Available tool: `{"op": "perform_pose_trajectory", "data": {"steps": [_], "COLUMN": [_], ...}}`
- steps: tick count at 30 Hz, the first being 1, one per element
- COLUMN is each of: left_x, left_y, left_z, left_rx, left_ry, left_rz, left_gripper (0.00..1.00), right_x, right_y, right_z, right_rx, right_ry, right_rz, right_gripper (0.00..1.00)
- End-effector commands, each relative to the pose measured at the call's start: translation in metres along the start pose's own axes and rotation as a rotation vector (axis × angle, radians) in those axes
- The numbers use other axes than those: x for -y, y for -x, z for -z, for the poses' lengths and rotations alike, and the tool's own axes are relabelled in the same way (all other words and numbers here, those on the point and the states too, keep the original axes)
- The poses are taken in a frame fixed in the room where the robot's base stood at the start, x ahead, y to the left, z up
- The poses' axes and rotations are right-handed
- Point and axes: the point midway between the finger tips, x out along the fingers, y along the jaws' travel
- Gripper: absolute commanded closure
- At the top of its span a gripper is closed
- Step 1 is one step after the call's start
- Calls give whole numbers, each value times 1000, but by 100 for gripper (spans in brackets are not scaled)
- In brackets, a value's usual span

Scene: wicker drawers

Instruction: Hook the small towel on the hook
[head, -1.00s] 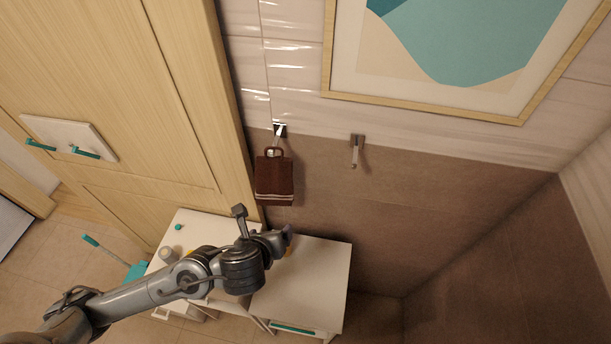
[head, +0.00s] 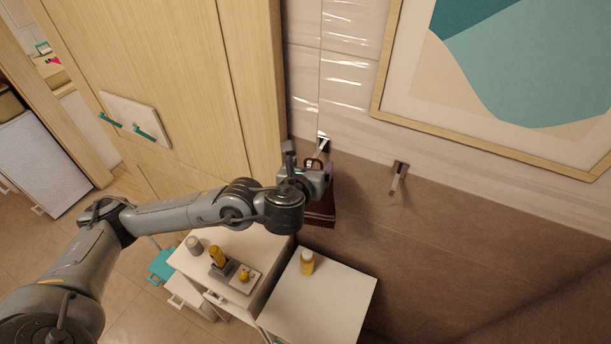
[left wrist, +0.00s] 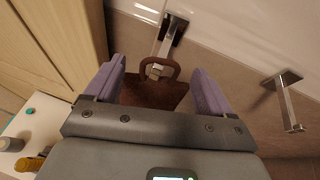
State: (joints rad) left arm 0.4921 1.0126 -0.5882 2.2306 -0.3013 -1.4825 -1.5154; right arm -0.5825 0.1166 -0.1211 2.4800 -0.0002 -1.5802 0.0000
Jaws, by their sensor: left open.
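The small brown towel (head: 322,214) hangs against the wall below the left wall hook (head: 323,143). My arm hides much of it in the head view. In the left wrist view the towel (left wrist: 150,95) has a brown loop at its top, and the end of the left hook (left wrist: 170,40) shows at the loop, seemingly inside it. A second, empty metal hook (head: 398,178) is on the wall to the right. My left gripper (head: 318,176) is in front of the towel's top. Its two purple fingers (left wrist: 157,88) are spread either side of the towel, apart from the loop. My right gripper is out of view.
A tall wooden cabinet (head: 180,70) stands close left of the towel. Below are white drawer units (head: 325,290) with a yellow bottle (head: 307,262) and a small tray (head: 243,279). A framed picture (head: 480,140) hangs above right. The wall around the right hook is clear.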

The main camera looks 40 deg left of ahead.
Motion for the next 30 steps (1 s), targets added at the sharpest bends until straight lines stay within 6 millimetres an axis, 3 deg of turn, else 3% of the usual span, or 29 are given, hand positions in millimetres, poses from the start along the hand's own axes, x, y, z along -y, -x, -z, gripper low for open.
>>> {"op": "perform_pose_trajectory", "data": {"steps": [9, 23, 26, 30], "left_x": [0, 0, 0, 0], "left_y": [-40, -49, -49, -49], "left_z": [0, 0, 0, 0], "left_rx": [0, -1, -1, -1], "left_ry": [2, 1, 1, 1], "left_rz": [0, 0, 0, 0], "left_gripper": [17, 17, 28, 49], "right_x": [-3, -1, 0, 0], "right_y": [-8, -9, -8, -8], "right_z": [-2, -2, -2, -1], "right_rx": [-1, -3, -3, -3], "right_ry": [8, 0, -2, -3], "right_rz": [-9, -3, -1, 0], "right_gripper": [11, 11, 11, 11]}}
